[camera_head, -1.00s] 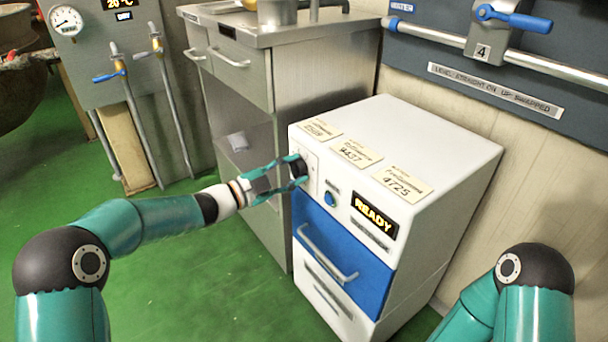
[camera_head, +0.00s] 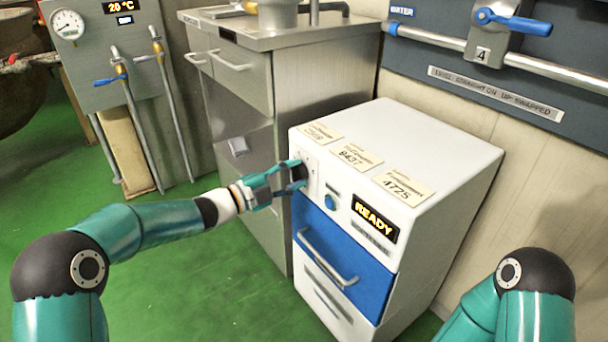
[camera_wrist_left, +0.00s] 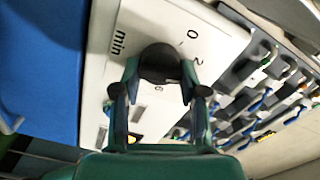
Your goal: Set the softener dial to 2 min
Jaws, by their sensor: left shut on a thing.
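The softener is a white cabinet (camera_head: 440,150) with a blue drawer front (camera_head: 342,262) and a lit display (camera_head: 374,218) reading READY. Its black dial (camera_wrist_left: 160,64) sits on a white plate marked "min", with a 0 and a 2 visible beside it in the left wrist view. My left gripper (camera_head: 296,174) is at the upper left of the front panel. Its two fingers are closed around the dial, which is mostly hidden by them in the head view. Where the dial's pointer stands cannot be told. My right gripper is out of view; only part of my right arm shows at lower right.
A blue button (camera_head: 330,202) sits right of the dial, above the drawer handle (camera_head: 328,258). Several paper labels (camera_head: 404,185) lie on the cabinet top. A steel counter (camera_head: 300,70) stands close on the left. A pipe with a blue valve (camera_head: 512,20) runs behind.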

